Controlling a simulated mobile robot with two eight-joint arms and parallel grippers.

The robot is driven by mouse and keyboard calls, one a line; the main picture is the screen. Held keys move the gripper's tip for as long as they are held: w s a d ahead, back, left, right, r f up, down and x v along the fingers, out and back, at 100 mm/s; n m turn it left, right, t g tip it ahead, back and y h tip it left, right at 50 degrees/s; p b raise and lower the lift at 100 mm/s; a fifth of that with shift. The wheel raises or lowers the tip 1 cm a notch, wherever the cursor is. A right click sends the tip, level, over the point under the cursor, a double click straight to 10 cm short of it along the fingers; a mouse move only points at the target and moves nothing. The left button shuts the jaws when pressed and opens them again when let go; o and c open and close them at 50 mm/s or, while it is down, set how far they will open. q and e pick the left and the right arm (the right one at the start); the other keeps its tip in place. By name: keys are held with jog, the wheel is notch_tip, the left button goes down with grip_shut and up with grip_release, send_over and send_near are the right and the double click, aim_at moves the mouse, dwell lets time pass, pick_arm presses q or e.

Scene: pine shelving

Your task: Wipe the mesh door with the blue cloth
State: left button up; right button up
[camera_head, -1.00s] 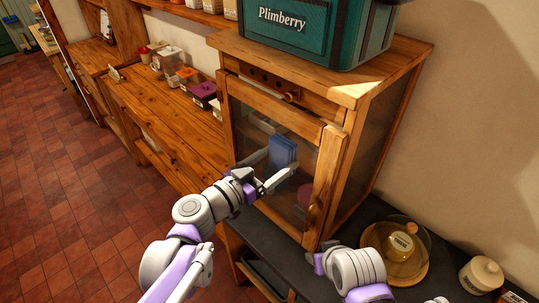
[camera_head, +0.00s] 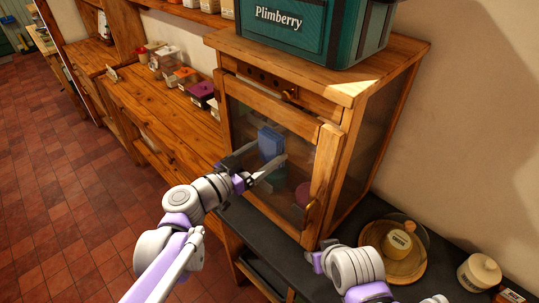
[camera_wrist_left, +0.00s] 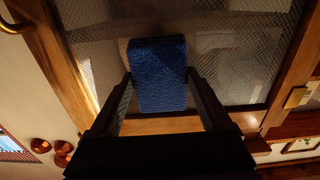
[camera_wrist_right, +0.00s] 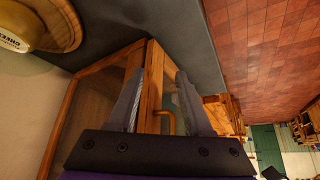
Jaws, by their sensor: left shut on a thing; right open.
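The mesh door (camera_head: 245,115) is the wood-framed front of a cabinet and stands slightly ajar at its right edge. My left gripper (camera_head: 268,163) is shut on the folded blue cloth (camera_head: 271,143) and holds it at the mesh. In the left wrist view the blue cloth (camera_wrist_left: 160,75) sits between the fingers, in front of the mesh (camera_wrist_left: 225,60); I cannot tell whether it presses on it. My right gripper (camera_wrist_right: 158,100) is open, with the door's edge and handle (camera_wrist_right: 165,118) between its fingers; contact is unclear. In the head view its fingers are mostly hidden.
A green Plimberry tin (camera_head: 300,30) stands on the cabinet. A cheese board with a glass dome (camera_head: 393,250) and a lidded jar (camera_head: 479,272) stand on the dark counter at right. Small boxes (camera_head: 185,77) line the wooden shelf at left.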

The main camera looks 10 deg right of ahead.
aim_at(249, 128)
pick_arm(q)
jog(key=shift+w+a, duration=1)
jog(key=shift+w, duration=0.35)
jog(key=shift+w+a, duration=0.95)
jog(key=shift+w, duration=0.4)
jog(key=shift+w+a, duration=1)
jog(key=shift+w, duration=0.35)
jog(key=v, duration=0.6)
jog(key=shift+s, duration=0.1)
jog(key=v, duration=0.3)
jog(key=shift+f, duration=0.1)
